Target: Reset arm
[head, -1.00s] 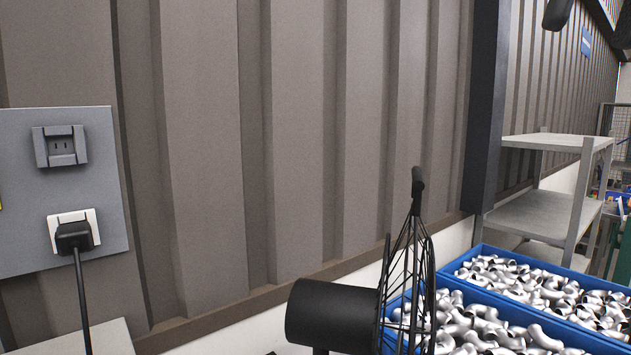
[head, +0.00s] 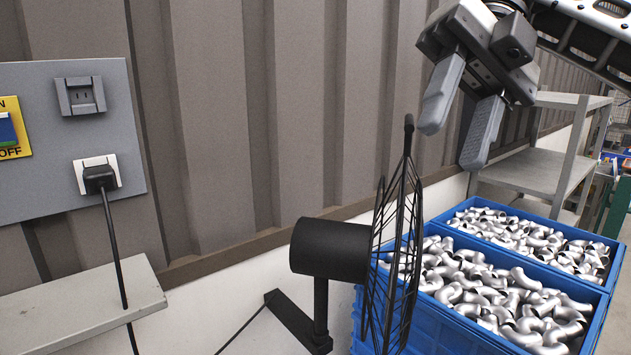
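My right gripper (head: 461,117) hangs in the upper right of the head view, in front of the corrugated wall and above the blue crates. Its two grey fingers are spread apart with nothing between them, so it is open and empty. My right arm reaches in from the upper right corner. My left gripper is not in view.
A black fan (head: 335,249) stands at the lower middle. Behind it are two blue crates (head: 452,325) full of metal pipe elbows (head: 480,287). A grey panel (head: 40,150) with a plugged-in black plug (head: 101,179) is at left. A shelf (head: 535,173) stands behind the crates.

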